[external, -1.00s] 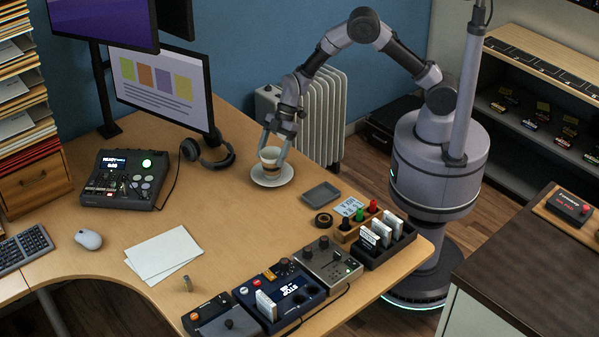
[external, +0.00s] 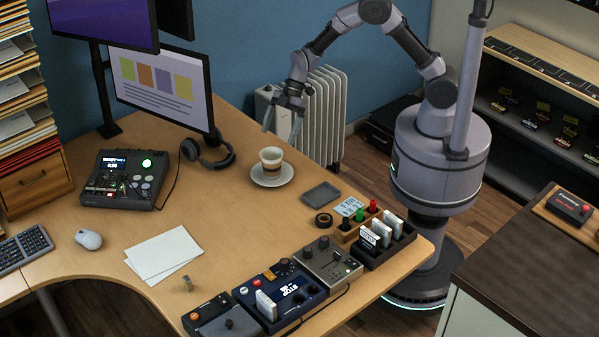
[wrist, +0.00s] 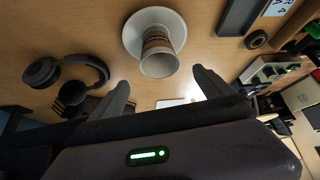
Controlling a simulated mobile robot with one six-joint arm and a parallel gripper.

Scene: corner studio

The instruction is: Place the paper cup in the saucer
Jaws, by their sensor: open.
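The paper cup (external: 271,159), white with a brown band, stands upright in the white saucer (external: 272,184) on the desk near the back edge. In the wrist view the cup (wrist: 158,60) also shows within the saucer (wrist: 179,24), seen from above. My gripper (external: 282,127) is open and empty, above the cup and apart from it. In the wrist view my gripper (wrist: 160,90) shows its two fingers spread wide, with nothing between them touching.
Headphones (external: 208,153) lie left of the saucer, by the monitor (external: 160,85). A small grey tray (external: 321,194) and a black tape roll (external: 323,220) lie to its right. Papers (external: 163,253) lie toward the front. A white radiator (external: 318,115) stands behind the desk.

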